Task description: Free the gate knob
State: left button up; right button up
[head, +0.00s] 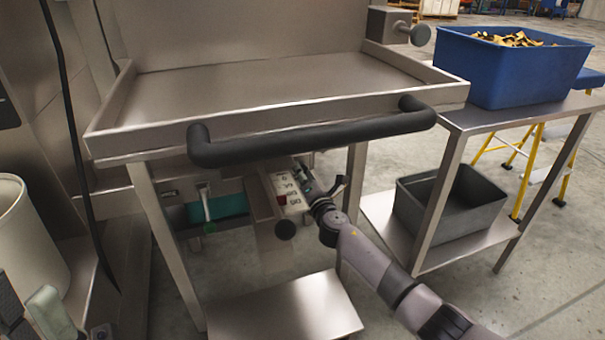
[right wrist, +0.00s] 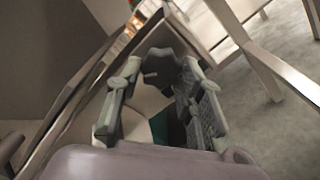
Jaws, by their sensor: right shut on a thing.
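A second, grey knob (head: 420,34) is on a small metal box at the tray's back right; I cannot tell which is the gate knob. My right gripper (head: 318,189) is under the tray, beside a white labelled block (head: 291,193) and above right of the dark knob. What I take as my left gripper (head: 38,308) is cut off at the lower left.
The black handle bar (head: 310,142) and tray rim overhang my right gripper. A green-handled lever (head: 206,205) hangs to its left, and a metal step plate (head: 285,308) lies below. A blue bin (head: 525,75) and a grey crate (head: 450,222) stand right.

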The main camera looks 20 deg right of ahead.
jog(key=shift+f+n, duration=0.1)
jog(key=shift+n, duration=0.3)
jog(key=o, duration=1.2)
jog(key=shift+c, duration=0.2)
jog(key=s, duration=1.2)
jog(key=shift+d, duration=0.2)
